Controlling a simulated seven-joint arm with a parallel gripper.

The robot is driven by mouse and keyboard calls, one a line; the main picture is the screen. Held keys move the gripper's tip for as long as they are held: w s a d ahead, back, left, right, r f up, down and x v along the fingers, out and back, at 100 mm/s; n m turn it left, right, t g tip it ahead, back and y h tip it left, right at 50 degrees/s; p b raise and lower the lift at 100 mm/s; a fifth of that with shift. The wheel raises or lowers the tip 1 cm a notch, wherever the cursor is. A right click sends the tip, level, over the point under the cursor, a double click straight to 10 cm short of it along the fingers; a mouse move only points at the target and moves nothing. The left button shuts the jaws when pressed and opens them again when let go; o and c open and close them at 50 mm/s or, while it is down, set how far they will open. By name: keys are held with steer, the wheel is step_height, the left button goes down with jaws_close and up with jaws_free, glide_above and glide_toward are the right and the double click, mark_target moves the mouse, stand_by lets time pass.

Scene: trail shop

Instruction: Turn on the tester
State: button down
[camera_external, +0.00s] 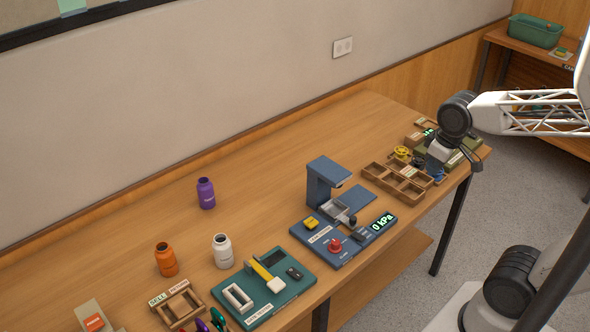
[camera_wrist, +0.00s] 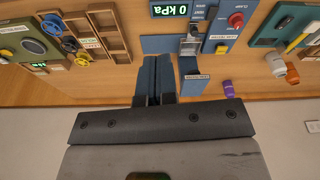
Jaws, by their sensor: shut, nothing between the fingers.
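A blue tester (camera_external: 345,228) with a tall blue head stands right of the table's middle. Its green display (camera_external: 382,221) reads 0 kPa and is lit. A red knob (camera_external: 334,245), a yellow part (camera_external: 311,223) and a dark switch (camera_external: 359,235) sit on its base. It shows upside down in the wrist view, with the red knob (camera_wrist: 236,20) at upper right. An olive unit (camera_external: 450,155) with a small lit display lies at the table's right end, partly behind my gripper (camera_external: 437,177). My gripper is shut and empty above the right end; its blue fingers (camera_wrist: 155,60) point down.
Wooden trays (camera_external: 398,184) with yellow and blue parts lie near my gripper. A green board (camera_external: 262,287) with a yellow-handled tool is left of the blue tester. Purple (camera_external: 206,193), orange (camera_external: 166,259) and white bottles (camera_external: 222,250) stand left. The back middle is clear.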

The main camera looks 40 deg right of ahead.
steer(key=w+a+n+g, duration=0.1)
steer(key=w+a+n, duration=0.3)
steer(key=w+a, duration=0.3)
steer(key=n+g, duration=0.3)
steer(key=n, duration=0.9)
glide_above(299, 275)
steer(key=w, duration=0.2)
step_height(299, 275, down, 9)
steer(key=shift+w, duration=0.15)
steer(key=shift+f, duration=0.25)
steer(key=f, duration=0.4)
steer(key=s+f, duration=0.1)
steer(key=f, duration=0.4)
steer(key=s+f, duration=0.1)
steer(key=f, duration=0.3)
steer(key=shift+s+f, duration=0.1)
steer(key=shift+f, duration=0.2)
steer(key=shift+f+t, duration=0.2)
steer(key=shift+t, duration=0.1)
